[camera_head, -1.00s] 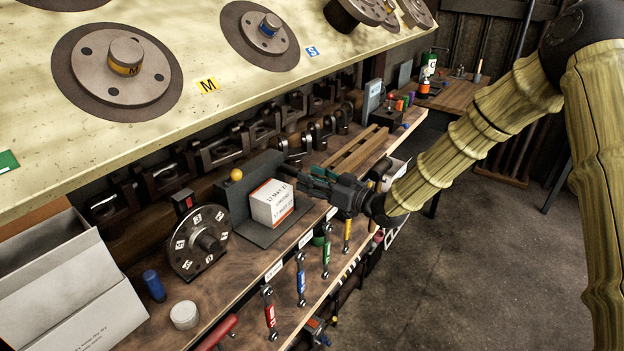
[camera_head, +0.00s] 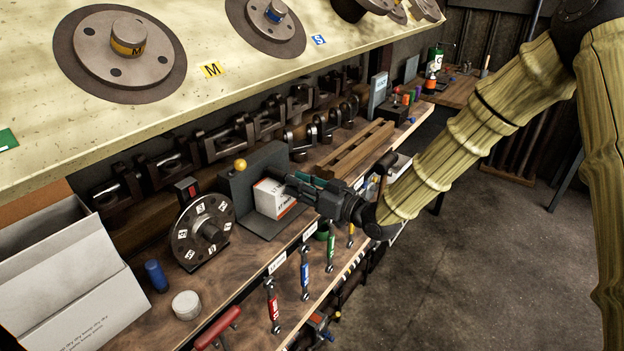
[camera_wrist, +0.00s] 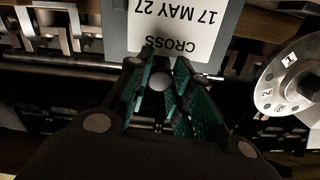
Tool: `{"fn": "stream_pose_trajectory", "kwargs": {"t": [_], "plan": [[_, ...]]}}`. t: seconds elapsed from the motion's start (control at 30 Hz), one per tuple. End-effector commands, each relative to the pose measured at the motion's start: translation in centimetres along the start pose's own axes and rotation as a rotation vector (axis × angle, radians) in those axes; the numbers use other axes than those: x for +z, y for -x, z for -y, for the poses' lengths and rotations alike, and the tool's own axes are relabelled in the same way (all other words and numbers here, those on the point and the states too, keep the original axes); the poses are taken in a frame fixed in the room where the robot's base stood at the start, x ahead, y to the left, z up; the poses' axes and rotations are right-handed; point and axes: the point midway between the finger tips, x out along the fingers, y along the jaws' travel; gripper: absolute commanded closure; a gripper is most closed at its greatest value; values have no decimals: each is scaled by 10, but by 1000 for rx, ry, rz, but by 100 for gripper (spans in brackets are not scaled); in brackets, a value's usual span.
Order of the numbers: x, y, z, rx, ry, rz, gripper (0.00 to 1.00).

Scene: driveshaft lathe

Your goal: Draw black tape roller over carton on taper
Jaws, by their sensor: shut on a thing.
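The white carton (camera_head: 268,198) with an orange stripe sits on the dark grey taper (camera_head: 236,205), which has an upright plate and a yellow ball. My gripper (camera_head: 292,186) reaches in from the right, and its fingers overlap the carton's upper right part in the head view. In the wrist view, my gripper (camera_wrist: 165,85) has its green pads closed around a small round grey end (camera_wrist: 161,82). I take this to be part of the black tape roller, which is otherwise hidden. Contact between roller and carton cannot be told.
A numbered dial (camera_head: 204,233) stands left of the taper. A wooden slatted rack (camera_head: 355,148) lies behind my gripper. A pale overhead shelf (camera_head: 200,90) covers the upper left. The wrist view shows an upside-down printed label (camera_wrist: 175,30).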

Motion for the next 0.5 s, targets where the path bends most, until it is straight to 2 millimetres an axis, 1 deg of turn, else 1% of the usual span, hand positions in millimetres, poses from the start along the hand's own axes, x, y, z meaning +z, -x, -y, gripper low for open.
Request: {"fn": "stream_pose_trajectory", "kwargs": {"t": [0.03, 0.1, 0.23, 0.4, 0.5], "plan": [[5, 0, 13, -2, -2, 1, 100], [8, 0, 29, -3, -2, 2, 100], [11, 0, 52, -2, 0, 2, 100], [13, 0, 71, -2, 0, 1, 100], [13, 0, 75, 0, 1, 1, 100]]}}
